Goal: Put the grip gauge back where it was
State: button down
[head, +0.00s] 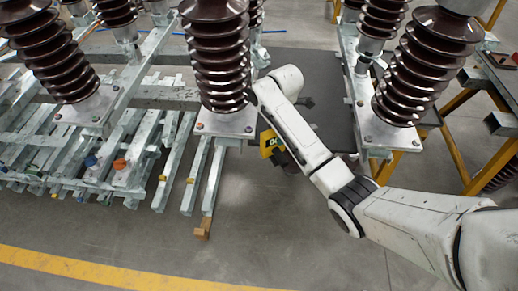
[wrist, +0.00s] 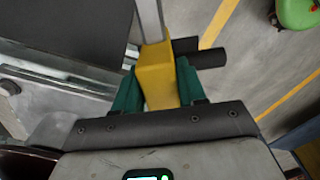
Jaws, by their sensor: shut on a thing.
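The grip gauge shows in the wrist view as a yellow block (wrist: 156,76) with a grey metal bar rising from it and dark cylinders at its right side. My gripper (wrist: 158,90) is shut on the yellow block, with one green finger pad on each side. In the head view a yellow part with a small green marking (head: 267,150) shows beside my forearm, and it looks like the gauge. My gripper is mostly hidden there behind my arm. I cannot tell which place the gauge came from.
Brown ribbed insulators (head: 216,55) stand on steel frames at left and right. Loose galvanized bars (head: 160,180) lie at left. A dark mat (head: 325,105) lies between the frames. A yellow-legged stand (head: 462,155) is at right. Bare floor (head: 270,235) is in front. A green object (wrist: 300,12) shows in the wrist view.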

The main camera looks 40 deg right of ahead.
aim_at(316, 127)
jog(key=s+d+r+n, duration=0.1)
jog(key=d+n, duration=0.1)
jog(key=d, duration=0.3)
jog(key=s+d+r+n, duration=0.1)
jog(key=s+d+n, duration=0.1)
jog(key=d, duration=0.3)
jog(key=s+d+r+n, duration=0.1)
jog(key=d+n, duration=0.2)
jog(key=d, duration=0.1)
jog(key=shift+s+d, duration=0.35)
jog(key=shift+d, duration=0.05)
notch_tip(316, 127, down, 7)
jog(key=b, duration=0.6)
jog(key=shift+r, duration=0.1)
jog(key=shift+s+f+b, duration=0.1)
jog(key=shift+f+b, duration=0.3)
jog(key=shift+f, duration=0.2)
jog(key=c, duration=0.6)
grip_release()
jog(key=shift+o, duration=0.2)
notch_tip(316, 127, up, 11)
jog(key=p, duration=0.1)
